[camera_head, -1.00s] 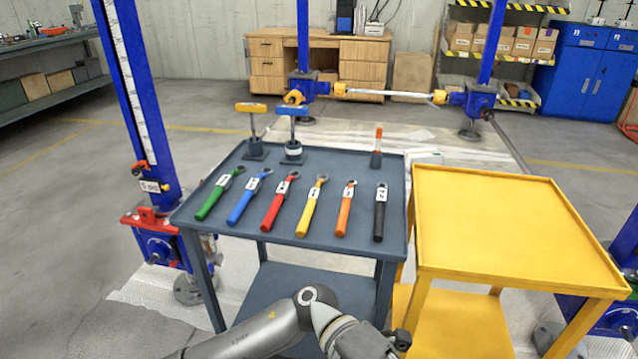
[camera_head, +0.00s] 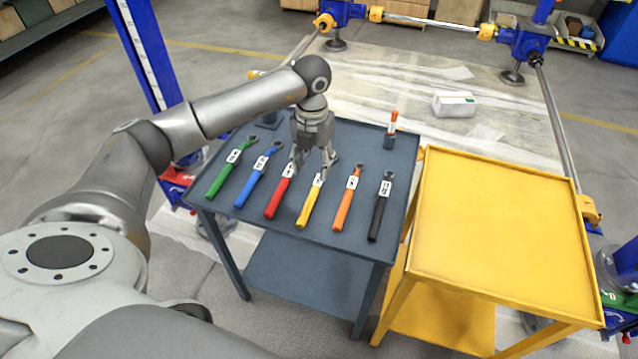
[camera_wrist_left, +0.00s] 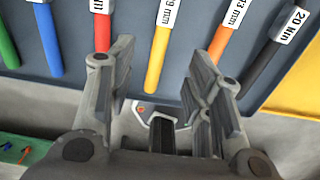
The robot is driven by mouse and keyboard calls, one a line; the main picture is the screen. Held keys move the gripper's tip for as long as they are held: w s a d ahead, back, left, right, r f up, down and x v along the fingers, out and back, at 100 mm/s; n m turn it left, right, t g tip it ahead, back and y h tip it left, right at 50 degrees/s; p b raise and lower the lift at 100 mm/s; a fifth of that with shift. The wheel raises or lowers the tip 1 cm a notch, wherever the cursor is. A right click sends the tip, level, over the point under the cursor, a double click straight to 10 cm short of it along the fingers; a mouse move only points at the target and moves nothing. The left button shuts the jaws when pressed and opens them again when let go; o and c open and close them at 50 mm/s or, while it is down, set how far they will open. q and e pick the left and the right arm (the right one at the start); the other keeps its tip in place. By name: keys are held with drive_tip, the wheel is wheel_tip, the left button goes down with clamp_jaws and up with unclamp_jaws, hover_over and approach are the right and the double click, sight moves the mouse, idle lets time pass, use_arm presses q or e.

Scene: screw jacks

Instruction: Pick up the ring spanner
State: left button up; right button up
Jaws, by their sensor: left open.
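Several coloured ring spanners lie in a row on the grey cart (camera_head: 340,258): green (camera_head: 226,175), blue (camera_head: 252,182), red (camera_head: 277,199), yellow (camera_head: 308,208) and orange (camera_head: 344,206). A black tool (camera_head: 378,212) marked "20 Nm" lies at the right end. My left gripper (camera_head: 312,166) points down, open and empty, over the red and yellow spanners' upper parts, hiding some of them. In the left wrist view its open fingers (camera_wrist_left: 165,62) frame the yellow handle (camera_wrist_left: 155,68); the red handle (camera_wrist_left: 102,28) is by the left finger. My right gripper is not in view.
An orange and white upright tool (camera_head: 392,125) stands in a holder at the cart's back right. A bare yellow cart (camera_head: 500,225) stands close on the right. Blue screw-jack columns (camera_head: 150,60) rise behind and left. A white box (camera_head: 453,104) lies beyond the carts.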

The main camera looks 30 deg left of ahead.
sight(313, 193)
use_arm(q)
drive_tip(key=f, duration=0.5)
drive_tip(key=f+p, duration=0.1)
drive_tip(key=f, duration=0.2)
drive_tip(key=shift+s+d+f, duration=0.15)
drive_tip(key=shift+s+f, duration=0.1)
drive_tip(key=shift+s, duration=0.15)
drive_tip(key=shift+w+f, duration=0.1)
drive_tip(key=shift+f, duration=0.25)
drive_tip(key=shift+c, duration=0.3)
clamp_jaws()
drive_tip(key=shift+r, duration=0.1)
